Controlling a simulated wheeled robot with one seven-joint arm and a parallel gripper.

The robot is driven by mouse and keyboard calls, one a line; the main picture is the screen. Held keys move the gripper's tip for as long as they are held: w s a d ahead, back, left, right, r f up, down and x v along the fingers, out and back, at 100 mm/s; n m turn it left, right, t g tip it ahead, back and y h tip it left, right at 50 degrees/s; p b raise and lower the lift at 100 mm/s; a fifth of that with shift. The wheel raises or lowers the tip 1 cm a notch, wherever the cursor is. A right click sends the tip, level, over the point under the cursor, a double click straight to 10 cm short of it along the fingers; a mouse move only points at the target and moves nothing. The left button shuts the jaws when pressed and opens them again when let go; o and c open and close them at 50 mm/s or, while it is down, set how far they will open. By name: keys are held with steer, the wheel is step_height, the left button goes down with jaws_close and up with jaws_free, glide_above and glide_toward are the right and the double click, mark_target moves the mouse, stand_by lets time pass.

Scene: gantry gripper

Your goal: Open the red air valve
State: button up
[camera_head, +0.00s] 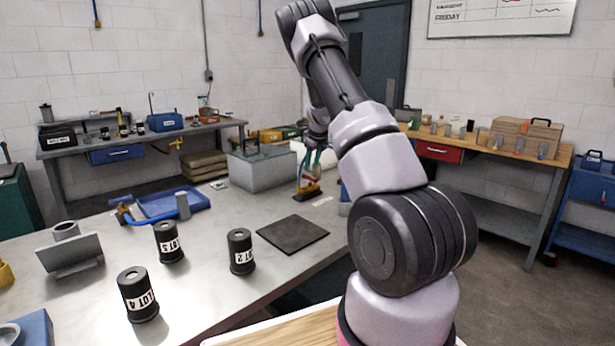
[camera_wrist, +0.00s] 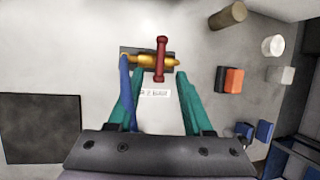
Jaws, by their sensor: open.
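The air valve has a brass body (camera_wrist: 143,61) on a dark base plate, with a red handle (camera_wrist: 161,52) lying across the body in the wrist view. A blue hose (camera_wrist: 125,85) runs from the body's left end. In the head view the yellow valve (camera_head: 309,190) stands on the bench below my gripper (camera_head: 314,158), partly hidden. In the wrist view my gripper (camera_wrist: 160,76) is open and empty, its teal fingers on either side of the handle's lower end. I cannot tell the height gap between fingertips and handle.
A white label (camera_wrist: 155,93) lies beside the valve. A black mat (camera_head: 293,234) is to its left, with black canisters (camera_head: 241,251) farther left. A grey box (camera_head: 262,168) stands behind. An orange and black block (camera_wrist: 229,80) and pale cylinders (camera_wrist: 273,46) show right of the valve.

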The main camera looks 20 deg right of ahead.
mark_target(310, 179)
steer(key=x, duration=0.7)
steer(key=shift+d+f, duration=0.1)
steer(key=shift+f, duration=0.05)
jaws_close()
